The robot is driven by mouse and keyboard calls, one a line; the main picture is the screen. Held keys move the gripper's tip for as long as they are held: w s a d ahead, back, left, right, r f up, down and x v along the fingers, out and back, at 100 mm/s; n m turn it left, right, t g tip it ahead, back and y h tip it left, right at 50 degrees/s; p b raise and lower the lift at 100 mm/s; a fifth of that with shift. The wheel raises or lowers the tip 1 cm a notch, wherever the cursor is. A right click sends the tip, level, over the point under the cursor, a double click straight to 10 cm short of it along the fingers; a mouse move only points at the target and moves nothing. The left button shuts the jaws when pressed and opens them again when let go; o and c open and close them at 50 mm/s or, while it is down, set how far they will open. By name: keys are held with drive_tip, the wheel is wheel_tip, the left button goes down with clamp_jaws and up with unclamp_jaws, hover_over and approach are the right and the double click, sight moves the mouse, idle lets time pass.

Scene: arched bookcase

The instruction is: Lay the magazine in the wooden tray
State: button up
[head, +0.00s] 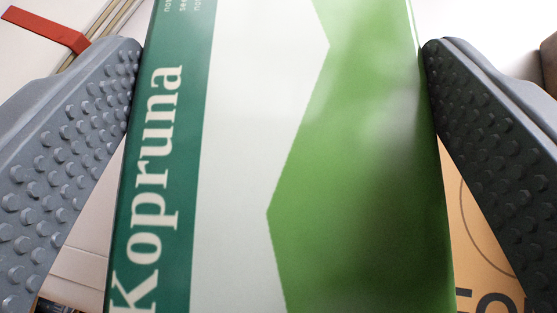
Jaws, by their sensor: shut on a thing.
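My gripper (283,60) is shut on a green and white printed item (235,150) lettered "Kopruna". One grey studded finger presses on each long side. The item fills the middle of the head view, and its top and bottom run out of the picture. It has a dark green strip with white letters on the left and a lighter green shape on the right. I cannot tell whether it is the magazine or a flat box. No wooden tray can be made out.
A red strip (45,28) lies at the upper left beside thin pale rods. An orange-tan printed surface (477,250) with dark letters and a circle line shows at the lower right. A brown thing (549,65) is cut off at the right edge. Pale surfaces lie behind.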

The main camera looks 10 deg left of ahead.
sight(280, 170)
drive_tip(key=shift+f+b, duration=0.55)
drive_tip(key=shift+f, duration=2.35)
drive_tip(key=shift+f, duration=0.15)
drive_tip(key=o, duration=1)
drive_tip(key=shift+o, duration=0.2)
drive_tip(key=shift+f+b, duration=0.2)
drive_tip(key=shift+b, duration=0.5)
drive_tip(key=p+v, duration=0.4)
drive_tip(key=v, duration=1)
drive_tip(key=shift+p, duration=0.3)
drive_tip(key=shift+w+r, duration=0.1)
drive_tip(key=shift+r, duration=0.05)
